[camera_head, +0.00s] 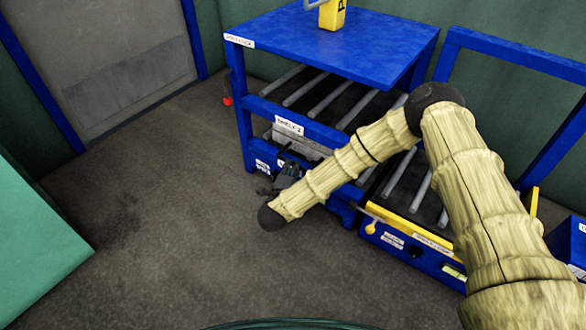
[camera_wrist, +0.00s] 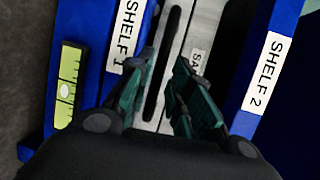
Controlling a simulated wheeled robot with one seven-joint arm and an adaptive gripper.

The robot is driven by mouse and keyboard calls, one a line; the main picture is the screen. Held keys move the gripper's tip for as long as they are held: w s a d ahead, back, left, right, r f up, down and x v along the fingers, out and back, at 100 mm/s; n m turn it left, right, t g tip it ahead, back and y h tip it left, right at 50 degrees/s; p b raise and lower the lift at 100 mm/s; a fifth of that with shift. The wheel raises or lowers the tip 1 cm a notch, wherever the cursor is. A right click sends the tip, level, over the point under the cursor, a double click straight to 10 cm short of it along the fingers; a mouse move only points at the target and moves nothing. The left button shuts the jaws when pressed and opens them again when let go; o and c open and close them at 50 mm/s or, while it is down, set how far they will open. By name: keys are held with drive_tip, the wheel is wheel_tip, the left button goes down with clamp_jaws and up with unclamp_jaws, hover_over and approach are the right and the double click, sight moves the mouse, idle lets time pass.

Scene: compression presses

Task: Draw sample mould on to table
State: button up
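The sample mould (camera_wrist: 207,22) is a grey metal block with a long dark slot and a partly visible "SA…" label in the wrist view. It lies between shelf 1 (camera_wrist: 93,60) and shelf 2 (camera_wrist: 248,98). In the head view the mould (camera_head: 300,145) shows just under the "SHELF 2" label. My gripper (camera_wrist: 163,60) is at the mould's front, with its two green-padded fingers apart and metal and slot visible between them. Contact is not clear. In the head view my gripper (camera_head: 284,178) is partly hidden by my wrist.
The blue rack (camera_head: 330,45) has roller shelves and a yellow device (camera_head: 331,14) on top. A roller table (camera_head: 415,236) with a yellow front edge stands at the right. A green surface (camera_head: 35,250) is at the left. The grey floor between is clear.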

drive_tip(key=shift+b+x, duration=0.65)
drive_tip(key=shift+x, duration=1.15)
clamp_jaws()
